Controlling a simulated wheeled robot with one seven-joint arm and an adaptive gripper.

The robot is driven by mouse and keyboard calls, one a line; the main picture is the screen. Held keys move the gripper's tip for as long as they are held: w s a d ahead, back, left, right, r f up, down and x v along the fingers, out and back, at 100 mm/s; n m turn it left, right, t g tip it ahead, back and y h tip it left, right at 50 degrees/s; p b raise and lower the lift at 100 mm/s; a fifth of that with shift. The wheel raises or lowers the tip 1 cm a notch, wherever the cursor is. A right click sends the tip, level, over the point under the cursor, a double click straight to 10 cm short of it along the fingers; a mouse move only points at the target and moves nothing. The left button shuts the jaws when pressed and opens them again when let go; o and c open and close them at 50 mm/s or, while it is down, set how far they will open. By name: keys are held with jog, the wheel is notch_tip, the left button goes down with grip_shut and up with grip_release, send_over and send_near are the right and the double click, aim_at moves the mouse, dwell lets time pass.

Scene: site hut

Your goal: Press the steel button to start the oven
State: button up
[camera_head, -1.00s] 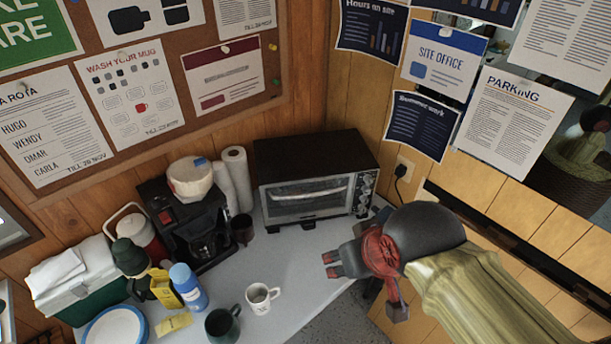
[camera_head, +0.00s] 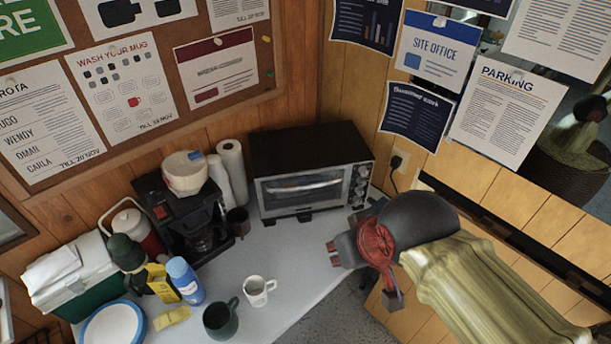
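The toaster oven (camera_head: 311,150) is dark-topped with a steel front and a glass door with a bar handle. It stands at the back of the table, in the corner. Its control strip (camera_head: 360,183) at the right of the door carries several small round controls in a column. Which of them is the steel button is too small to tell. My gripper (camera_head: 334,254) is in front of and below the oven's right side in the picture, apart from it. Its red-tipped fingers point left and look close together. I see nothing held, but the gap between them is unclear.
A coffee maker (camera_head: 190,220) and paper towel rolls (camera_head: 232,175) stand left of the oven. A white mug (camera_head: 258,291), a dark green mug (camera_head: 221,320) and a blue bottle (camera_head: 186,281) are nearer. The tabletop (camera_head: 285,250) before the oven is clear. A wall socket (camera_head: 398,163) with a plug is at right.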

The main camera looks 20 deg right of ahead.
grip_shut()
dwell(1.2)
